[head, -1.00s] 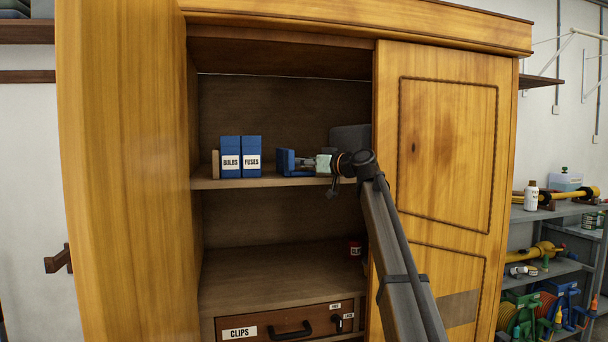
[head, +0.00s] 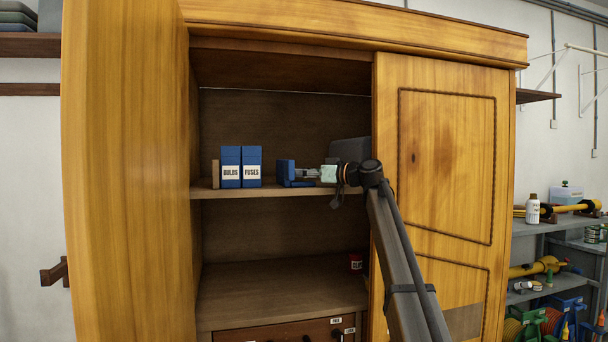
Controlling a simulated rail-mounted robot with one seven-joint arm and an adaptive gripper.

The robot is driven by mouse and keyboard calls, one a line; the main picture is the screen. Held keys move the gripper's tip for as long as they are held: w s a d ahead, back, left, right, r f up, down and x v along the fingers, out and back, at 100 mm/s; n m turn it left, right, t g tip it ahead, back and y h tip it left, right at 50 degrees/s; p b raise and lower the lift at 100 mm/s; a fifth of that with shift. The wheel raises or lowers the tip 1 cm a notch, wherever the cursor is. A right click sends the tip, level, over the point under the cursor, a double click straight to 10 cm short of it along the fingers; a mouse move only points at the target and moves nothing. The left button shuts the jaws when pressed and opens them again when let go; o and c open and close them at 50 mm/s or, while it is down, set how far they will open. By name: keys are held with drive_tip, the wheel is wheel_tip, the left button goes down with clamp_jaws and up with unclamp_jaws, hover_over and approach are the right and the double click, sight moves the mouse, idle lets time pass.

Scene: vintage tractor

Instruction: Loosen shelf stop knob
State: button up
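A blue stop-like piece (head: 285,174) with a low foot stands on the upper shelf (head: 270,189) of the wooden cabinet. My gripper (head: 302,174) reaches in from the right at shelf height, its grey fingers right beside or against the blue piece. The fingers are small and partly merge with it, so I cannot tell whether they are open or shut, or whether they touch a knob. No separate knob can be made out.
Blue boxes labelled BULBS (head: 230,168) and FUSES (head: 252,167) stand left of the blue piece. A dark grey item (head: 351,148) is behind my wrist. The cabinet's sliding door (head: 450,150) closes off the right. A small red can (head: 356,262) sits on the lower level, mostly clear, above a drawer (head: 270,334).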

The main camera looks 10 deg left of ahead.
drive_tip(key=shift+d, duration=0.1)
drive_tip(key=v, duration=1.2)
